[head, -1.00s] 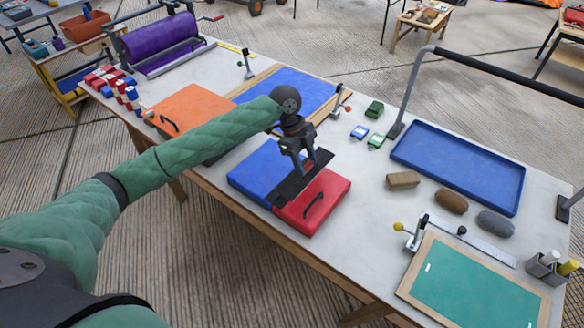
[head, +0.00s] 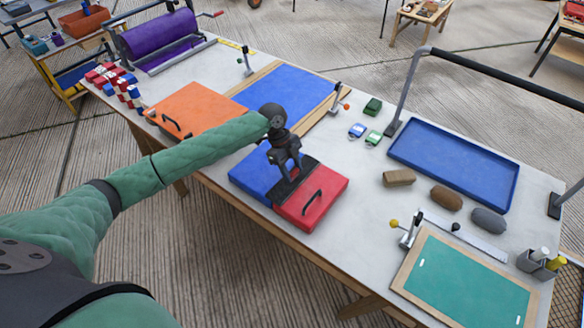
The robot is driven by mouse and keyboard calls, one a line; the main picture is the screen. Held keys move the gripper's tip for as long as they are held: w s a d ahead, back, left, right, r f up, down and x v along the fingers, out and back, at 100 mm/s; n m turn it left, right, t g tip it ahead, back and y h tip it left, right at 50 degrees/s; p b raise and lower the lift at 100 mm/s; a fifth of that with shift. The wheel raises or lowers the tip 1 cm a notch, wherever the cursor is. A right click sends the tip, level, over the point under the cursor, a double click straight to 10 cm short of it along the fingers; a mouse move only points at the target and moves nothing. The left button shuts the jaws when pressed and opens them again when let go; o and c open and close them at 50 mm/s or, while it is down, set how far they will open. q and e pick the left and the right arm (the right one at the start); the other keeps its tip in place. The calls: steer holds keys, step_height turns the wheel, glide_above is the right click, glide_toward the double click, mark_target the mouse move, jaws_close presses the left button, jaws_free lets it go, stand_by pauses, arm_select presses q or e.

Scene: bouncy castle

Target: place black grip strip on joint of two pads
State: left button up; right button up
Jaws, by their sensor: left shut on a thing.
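A blue pad (head: 250,176) and a red pad (head: 324,194) lie side by side near the table's front edge. The red pad has a black handle on top. The black grip strip (head: 306,168) lies along the joint between the two pads; the view does not show whether it rests fully on them. My left gripper (head: 286,182) points down over the joint and is shut on the strip, hiding part of it. My right gripper is not in view.
An orange pad (head: 196,108) with a handle lies to the left, beside a flat blue panel (head: 284,90) in a wooden frame. A blue tray (head: 452,168) and several small blocks lie to the right. A green board (head: 462,284) is at the front right.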

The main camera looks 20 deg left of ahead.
arm_select(q)
steer(key=shift+f, duration=0.1)
steer(key=o, duration=1)
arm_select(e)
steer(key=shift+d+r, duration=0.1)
arm_select(q)
steer(key=shift+w+a+r, duration=0.1)
steer(key=shift+r, duration=0.2)
steer(key=shift+b+v, duration=1.8)
steer(key=shift+v, duration=3.95)
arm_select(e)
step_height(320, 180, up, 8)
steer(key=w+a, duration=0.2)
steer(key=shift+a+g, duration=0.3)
